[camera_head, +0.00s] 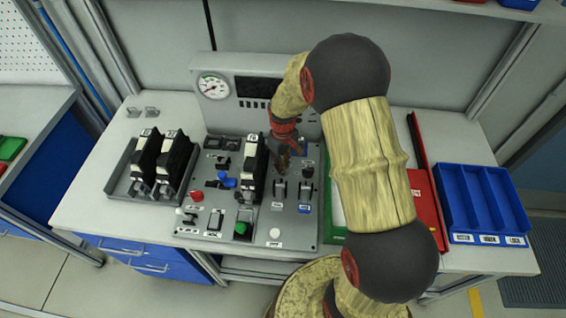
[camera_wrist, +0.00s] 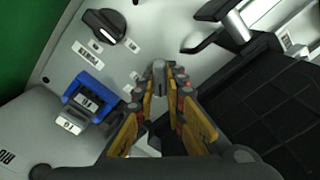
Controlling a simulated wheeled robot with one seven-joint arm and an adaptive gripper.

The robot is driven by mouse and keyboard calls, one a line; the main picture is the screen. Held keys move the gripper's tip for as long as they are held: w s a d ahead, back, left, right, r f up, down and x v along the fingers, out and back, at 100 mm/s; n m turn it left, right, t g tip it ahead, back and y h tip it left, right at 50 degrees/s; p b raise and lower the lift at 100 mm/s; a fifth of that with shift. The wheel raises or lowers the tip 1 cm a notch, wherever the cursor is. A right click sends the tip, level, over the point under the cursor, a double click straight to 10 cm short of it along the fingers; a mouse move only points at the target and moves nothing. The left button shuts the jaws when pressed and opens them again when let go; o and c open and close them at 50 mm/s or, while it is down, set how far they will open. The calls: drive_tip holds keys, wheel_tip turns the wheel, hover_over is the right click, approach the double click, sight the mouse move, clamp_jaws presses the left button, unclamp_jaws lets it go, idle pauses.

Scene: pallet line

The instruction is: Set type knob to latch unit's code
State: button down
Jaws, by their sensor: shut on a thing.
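My gripper (camera_head: 283,161) is low over the grey control panel (camera_head: 190,226), just right of the black latch unit (camera_head: 252,170) that stands in the panel. The unit has a small pale code label on top, too small to read surely. In the wrist view my gripper (camera_wrist: 161,92) points at the panel, its fingers closed on a small grey knob (camera_wrist: 158,68). This seems to be the type knob; the fingers hide most of it and its setting. Another black knob (camera_wrist: 103,25) with a white pointer mark sits on the panel nearby. The latch unit (camera_wrist: 262,105) fills the right side there.
Two more black units stand in a grey tray (camera_head: 115,185) at left. A gauge (camera_head: 213,86) and dark display rise behind the panel. Blue, red and green controls cover the panel, with a blue part (camera_wrist: 87,88) near my fingers. A blue divided bin (camera_head: 488,238) is at right.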

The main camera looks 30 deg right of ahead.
drive_tip(key=shift+m+p, duration=0.45)
drive_tip(key=shift+m, duration=1.05)
drive_tip(key=c, duration=1.8)
unclamp_jaws()
drive_tip(key=shift+c, duration=0.2)
wheel_tip(320, 180, up, 12)
drive_tip(key=shift+m, duration=0.3)
